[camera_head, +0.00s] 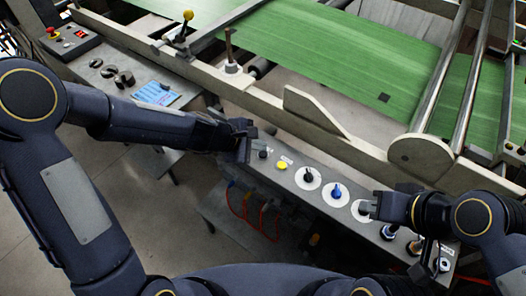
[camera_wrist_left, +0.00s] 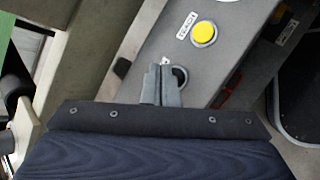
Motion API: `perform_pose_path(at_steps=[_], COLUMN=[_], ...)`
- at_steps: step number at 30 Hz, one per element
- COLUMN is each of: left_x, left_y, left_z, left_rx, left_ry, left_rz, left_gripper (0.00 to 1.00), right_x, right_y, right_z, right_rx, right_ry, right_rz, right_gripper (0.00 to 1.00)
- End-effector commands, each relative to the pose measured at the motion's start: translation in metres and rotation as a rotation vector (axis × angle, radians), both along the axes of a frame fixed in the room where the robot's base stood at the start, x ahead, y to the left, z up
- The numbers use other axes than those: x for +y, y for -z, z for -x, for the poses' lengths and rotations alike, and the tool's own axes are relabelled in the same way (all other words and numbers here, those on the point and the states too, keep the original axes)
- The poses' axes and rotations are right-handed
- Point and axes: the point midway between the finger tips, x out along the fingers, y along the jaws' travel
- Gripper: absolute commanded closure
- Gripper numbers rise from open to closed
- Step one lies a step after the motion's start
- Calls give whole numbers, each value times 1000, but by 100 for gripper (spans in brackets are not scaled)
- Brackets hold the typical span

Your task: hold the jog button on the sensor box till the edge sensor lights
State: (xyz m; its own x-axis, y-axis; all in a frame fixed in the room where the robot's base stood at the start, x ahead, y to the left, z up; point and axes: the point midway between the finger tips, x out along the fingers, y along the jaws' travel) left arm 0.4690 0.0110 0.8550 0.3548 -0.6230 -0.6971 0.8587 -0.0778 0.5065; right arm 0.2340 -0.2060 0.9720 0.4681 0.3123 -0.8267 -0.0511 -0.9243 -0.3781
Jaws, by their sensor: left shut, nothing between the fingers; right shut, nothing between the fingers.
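The sensor box (camera_head: 322,198) is a long grey panel below the machine frame, with buttons and knobs on top. A black button (camera_head: 263,154) sits near its left end, beside a yellow button (camera_head: 282,165). In the left wrist view the yellow button (camera_wrist_left: 204,32) has a label that seems to read TEACH. The dark button (camera_wrist_left: 181,76) is partly hidden behind my left fingertips. My left gripper (camera_head: 246,142) is shut and empty, close to the black button; I cannot tell whether it touches. My right gripper (camera_head: 368,207) is shut and empty over a white-ringed knob. I cannot pick out the edge sensor or a lit lamp.
A black knob (camera_head: 308,175) and a blue knob (camera_head: 336,191) stand on the box. Green web (camera_head: 340,50) runs behind the pale frame rail. A side panel with a blue-white sheet (camera_head: 157,94) and a control box with a red button (camera_head: 72,40) are at upper left.

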Motion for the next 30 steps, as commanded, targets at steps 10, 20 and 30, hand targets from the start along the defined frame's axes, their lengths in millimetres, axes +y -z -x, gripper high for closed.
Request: perform_pose_path(at_steps=[10, 20, 30], left_x=[0, 0, 0], left_y=[-39, -47, -47], left_z=[0, 0, 0], left_rx=[-1, -1, 0], left_ry=[0, -1, 0], left_rz=[0, 0, 0], left_gripper=[100, 100, 100], right_x=[0, 0, 0], right_y=[-36, -43, -43], right_z=[0, 0, 0], right_rx=[0, 0, 0], right_ry=[0, 0, 0], right_rz=[0, 0, 0], right_gripper=[100, 100, 100])
